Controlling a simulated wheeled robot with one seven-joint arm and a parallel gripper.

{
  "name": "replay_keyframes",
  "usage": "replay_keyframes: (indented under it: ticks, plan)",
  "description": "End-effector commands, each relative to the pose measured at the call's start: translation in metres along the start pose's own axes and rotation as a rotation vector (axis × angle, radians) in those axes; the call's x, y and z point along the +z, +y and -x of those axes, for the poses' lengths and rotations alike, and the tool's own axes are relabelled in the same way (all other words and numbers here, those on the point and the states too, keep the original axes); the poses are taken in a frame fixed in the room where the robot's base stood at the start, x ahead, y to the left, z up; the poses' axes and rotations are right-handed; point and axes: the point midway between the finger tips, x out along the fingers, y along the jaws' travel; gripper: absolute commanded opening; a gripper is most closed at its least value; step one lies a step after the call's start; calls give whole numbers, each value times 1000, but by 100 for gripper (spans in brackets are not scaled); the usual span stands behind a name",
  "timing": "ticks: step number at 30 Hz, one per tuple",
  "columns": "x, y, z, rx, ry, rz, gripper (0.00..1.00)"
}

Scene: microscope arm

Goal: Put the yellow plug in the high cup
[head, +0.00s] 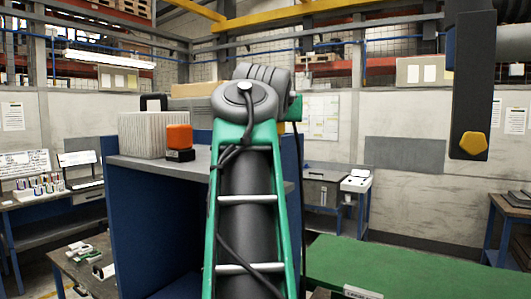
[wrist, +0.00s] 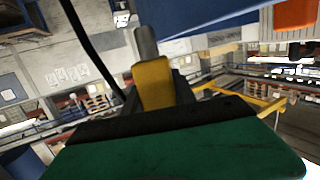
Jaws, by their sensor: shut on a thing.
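In the wrist view the yellow plug (wrist: 154,82), a yellow block with a grey round pin, stands between the dark fingers of my gripper (wrist: 157,92). My gripper is shut on it. The pin points to the top of the picture, beside the edge of a blue panel. In the head view my gripper is hidden behind my green arm. I cannot make out a high cup for certain in either view.
A blue cabinet (head: 143,225) with a grey top stands behind my arm. On it are a pale ribbed box (head: 150,135) and an orange block (head: 179,138) on a dark base. A dark hanging block (head: 472,85) with a yellow pentagon is at upper right. A green-topped table (head: 400,268) lies lower right.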

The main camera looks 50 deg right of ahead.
Motion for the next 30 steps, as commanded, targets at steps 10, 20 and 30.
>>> replay_keyframes:
  ticks: [10, 20, 30]
  plan:
    - [48, -26, -35, -1, -1, -1, 0]
    - [80, -30, -44, 0, 2, -2, 0]
    - [84, -30, -45, 0, 0, -2, 39]
